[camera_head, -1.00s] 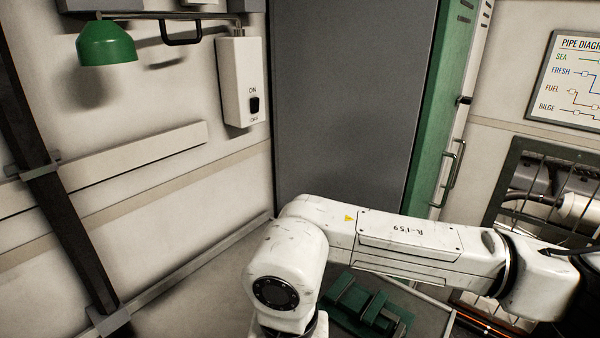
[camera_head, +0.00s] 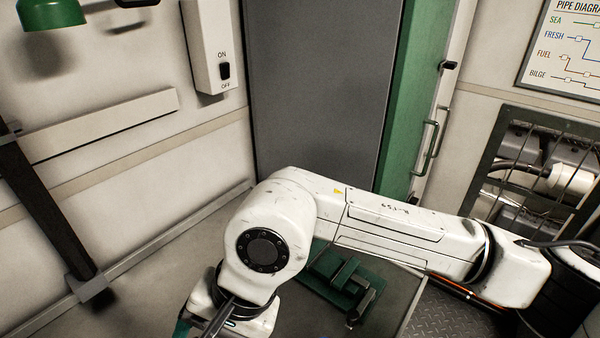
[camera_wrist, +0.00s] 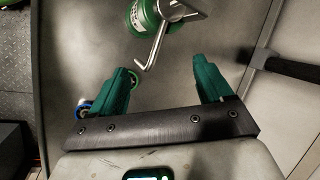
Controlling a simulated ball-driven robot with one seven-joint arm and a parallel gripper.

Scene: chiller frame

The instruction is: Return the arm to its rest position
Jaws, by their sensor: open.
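My white arm (camera_head: 390,225) is bent in the head view. Its long link stretches to the right, and its rounded joint is left of centre. The lower part reaches down to the bottom edge, where a bit of green finger shows. A green cylindrical thing (camera_wrist: 145,16) with a bent metal rod (camera_wrist: 152,50) is just beyond the fingertips. Whether the rod touches a finger I cannot tell; a gap shows.
A green clamp-like fixture (camera_head: 342,280) sits on the grey bench (camera_head: 290,320) behind my arm. A switch box (camera_head: 208,45) and a green lamp (camera_head: 50,15) are on the left wall. A small blue ring (camera_wrist: 84,107) is beside the left finger. A grated opening (camera_head: 540,170) is at right.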

